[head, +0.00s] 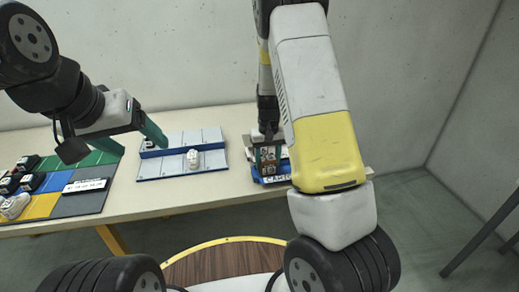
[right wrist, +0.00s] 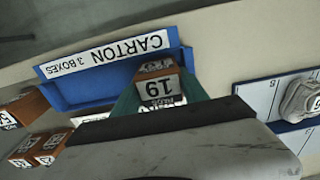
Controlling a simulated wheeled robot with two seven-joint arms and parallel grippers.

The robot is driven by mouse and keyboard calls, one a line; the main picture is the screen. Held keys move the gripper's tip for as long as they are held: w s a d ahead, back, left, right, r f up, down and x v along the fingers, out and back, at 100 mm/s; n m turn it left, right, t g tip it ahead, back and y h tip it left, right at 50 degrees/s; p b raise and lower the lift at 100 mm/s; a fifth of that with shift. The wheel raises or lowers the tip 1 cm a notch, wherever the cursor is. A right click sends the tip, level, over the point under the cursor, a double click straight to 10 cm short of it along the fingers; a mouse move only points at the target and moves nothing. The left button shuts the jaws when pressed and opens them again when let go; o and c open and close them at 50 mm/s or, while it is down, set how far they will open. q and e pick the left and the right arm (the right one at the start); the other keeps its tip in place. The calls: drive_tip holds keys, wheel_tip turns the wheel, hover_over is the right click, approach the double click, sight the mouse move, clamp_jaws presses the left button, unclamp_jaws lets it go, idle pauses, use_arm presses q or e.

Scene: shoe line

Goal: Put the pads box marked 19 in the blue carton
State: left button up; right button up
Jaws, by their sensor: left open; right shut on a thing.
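The pads box marked 19 (right wrist: 162,88) is brown with a white label. My right gripper (right wrist: 158,92) is shut on it, one teal finger on each side. The blue carton (right wrist: 85,92), labelled CARTON 3 BOXES, lies just beyond the box, which overlaps its blue inside in the right wrist view. I cannot tell how high the box is above the carton floor. In the head view the carton (head: 257,173) is partly hidden by my right arm, with the right gripper (head: 268,143) above it. My left gripper (head: 130,138) is open and empty, left of the tray.
More brown boxes (right wrist: 40,148) stand beside the carton in the right wrist view, their marks hard to read. A blue-edged white tray (head: 215,137) holds a white shoe (head: 193,160). A coloured mat (head: 90,200) with several shoes lies at the left of the table.

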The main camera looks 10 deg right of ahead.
sight(268, 157)
drive_tip(key=shift+f, duration=0.2)
drive_tip(key=o, duration=1.4)
drive_tip(key=shift+r, duration=0.1)
wheel_tip(268, 157, up, 12)
drive_tip(key=s+a+r+t+y, duration=0.1)
drive_tip(key=s+r+t, duration=0.2)
drive_tip(key=s+r, duration=0.5)
drive_tip(key=s+a+r+t+y, duration=0.1)
drive_tip(key=s+r+t, duration=0.2)
drive_tip(key=s+r, duration=0.5)
drive_tip(key=s, duration=0.8)
drive_tip(key=shift+s+r, duration=0.15)
drive_tip(key=shift+r, duration=0.15)
